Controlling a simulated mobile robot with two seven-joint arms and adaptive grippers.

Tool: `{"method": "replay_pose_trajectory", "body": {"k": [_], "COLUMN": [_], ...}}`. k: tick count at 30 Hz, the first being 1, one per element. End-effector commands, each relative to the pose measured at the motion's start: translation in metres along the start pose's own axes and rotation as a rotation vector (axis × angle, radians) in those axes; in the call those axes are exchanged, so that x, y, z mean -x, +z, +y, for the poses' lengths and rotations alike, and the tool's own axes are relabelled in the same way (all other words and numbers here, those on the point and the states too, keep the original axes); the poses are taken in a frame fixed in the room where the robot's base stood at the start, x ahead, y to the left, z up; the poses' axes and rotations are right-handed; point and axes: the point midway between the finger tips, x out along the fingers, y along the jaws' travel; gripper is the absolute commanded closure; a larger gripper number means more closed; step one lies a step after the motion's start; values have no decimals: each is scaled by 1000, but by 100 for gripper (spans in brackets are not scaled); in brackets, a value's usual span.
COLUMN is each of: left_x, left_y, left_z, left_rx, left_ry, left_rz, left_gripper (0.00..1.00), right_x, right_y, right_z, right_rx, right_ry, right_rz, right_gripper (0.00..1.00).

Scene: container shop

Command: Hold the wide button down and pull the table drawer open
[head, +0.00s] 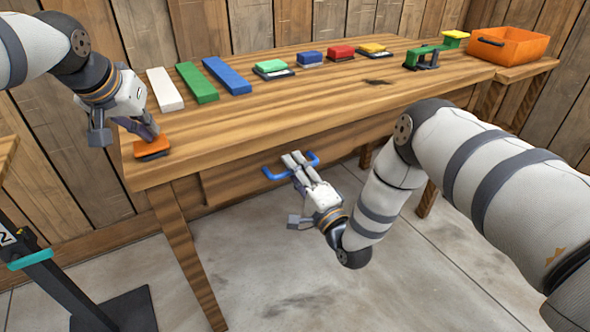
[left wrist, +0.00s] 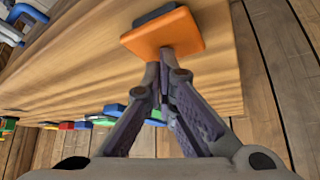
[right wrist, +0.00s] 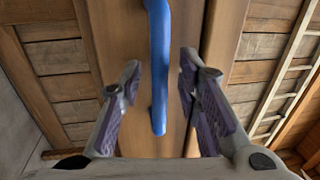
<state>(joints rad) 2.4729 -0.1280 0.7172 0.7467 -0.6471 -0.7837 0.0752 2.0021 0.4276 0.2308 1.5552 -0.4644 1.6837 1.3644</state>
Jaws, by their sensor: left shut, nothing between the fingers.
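The wide orange button (head: 150,151) sits on a dark base at the table's front left corner. My left gripper (head: 154,136) is shut and empty, its tips pointing down at the button. In the left wrist view the tips (left wrist: 166,55) appear to touch the orange top (left wrist: 175,33); how far it is pressed I cannot tell. The drawer front (head: 232,187) is under the tabletop and looks shut. Its blue handle (head: 274,175) also shows in the right wrist view (right wrist: 159,70). My right gripper (head: 294,160) is open, with the handle between its fingers and a gap on both sides.
On the table (head: 330,100) lie white (head: 164,90), green (head: 197,83) and blue (head: 228,75) bars. Small coloured blocks on bases, including a red one (head: 341,51), stand behind. An orange bin (head: 510,46) is at the far right. The floor before the drawer is clear.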

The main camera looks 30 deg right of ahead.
Motion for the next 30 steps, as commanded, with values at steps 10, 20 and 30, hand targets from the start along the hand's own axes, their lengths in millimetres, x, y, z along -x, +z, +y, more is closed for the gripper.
{"method": "replay_pose_trajectory", "body": {"k": [10, 20, 30], "left_x": [-2, -2, -2], "left_y": [2, 2, 2], "left_z": [1, 1, 1], "left_rx": [0, 0, 0], "left_ry": [2, 2, 2], "left_rz": [-5, -5, -5], "left_gripper": [100, 100, 100], "right_x": [0, 33, 50], "right_y": [0, 0, 0], "right_z": [0, -4, -9], "right_rx": [0, 1, 0], "right_ry": [0, 4, 0], "right_rz": [0, -2, 0], "right_gripper": [100, 100, 100]}}
